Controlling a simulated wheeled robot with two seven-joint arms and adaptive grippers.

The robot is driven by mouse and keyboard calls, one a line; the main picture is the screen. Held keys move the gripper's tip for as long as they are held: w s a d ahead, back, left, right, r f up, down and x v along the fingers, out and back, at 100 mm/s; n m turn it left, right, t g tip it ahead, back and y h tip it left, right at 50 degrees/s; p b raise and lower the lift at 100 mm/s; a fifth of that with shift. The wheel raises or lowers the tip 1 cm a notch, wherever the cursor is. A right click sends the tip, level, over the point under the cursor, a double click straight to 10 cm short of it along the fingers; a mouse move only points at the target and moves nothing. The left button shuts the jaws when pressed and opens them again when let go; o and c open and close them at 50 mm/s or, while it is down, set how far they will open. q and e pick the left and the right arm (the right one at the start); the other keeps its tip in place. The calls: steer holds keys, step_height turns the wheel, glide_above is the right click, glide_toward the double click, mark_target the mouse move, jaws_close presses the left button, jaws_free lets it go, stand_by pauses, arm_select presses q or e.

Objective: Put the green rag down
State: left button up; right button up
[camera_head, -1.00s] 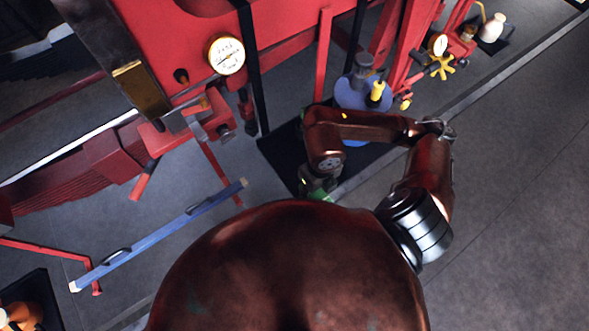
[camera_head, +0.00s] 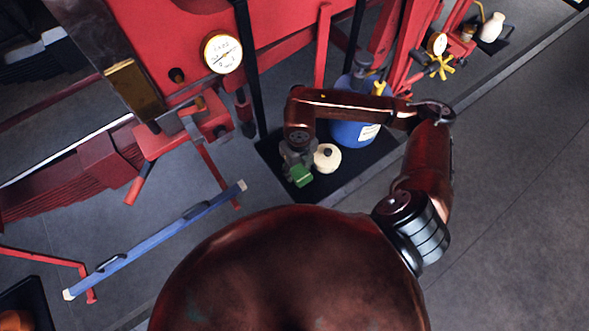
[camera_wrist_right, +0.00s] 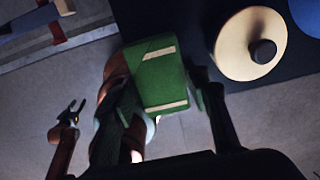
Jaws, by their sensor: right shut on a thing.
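The green rag (camera_head: 301,176) hangs in my right gripper (camera_head: 298,160), low over the left end of a black mat or tray. In the right wrist view, the rag (camera_wrist_right: 163,82) is a flat green piece with pale stripes, between the dark fingers of my right gripper (camera_wrist_right: 168,112). The gripper is shut on it. I cannot tell whether the rag touches the surface below. A small claw on a copper-coloured link at the left of the wrist view looks like my left gripper (camera_wrist_right: 70,116); its jaws are too small to judge.
The black mat or tray (camera_head: 345,178) bears a round cream container (camera_head: 326,157) with a dark knob, close right of the rag, and a blue container (camera_head: 352,132). Red machinery with a gauge (camera_head: 222,54) stands behind. A blue bar (camera_head: 150,243) is at left. Grey floor at right is clear.

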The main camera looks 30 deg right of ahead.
mark_target(295, 168)
steer(key=w+f, duration=0.2)
steer(key=shift+d+f, duration=0.1)
steer(key=shift+f, duration=0.2)
steer(key=f, duration=0.1)
steer(key=f+p, duration=0.1)
steer(key=f, duration=0.1)
steer(key=shift+w, duration=0.4)
steer(key=shift+f, duration=0.2)
steer(key=shift+f, duration=0.15)
steer(key=o, duration=1.1)
steer(key=shift+f, duration=0.1)
steer(key=shift+c, duration=0.2)
steer(key=o, duration=0.5)
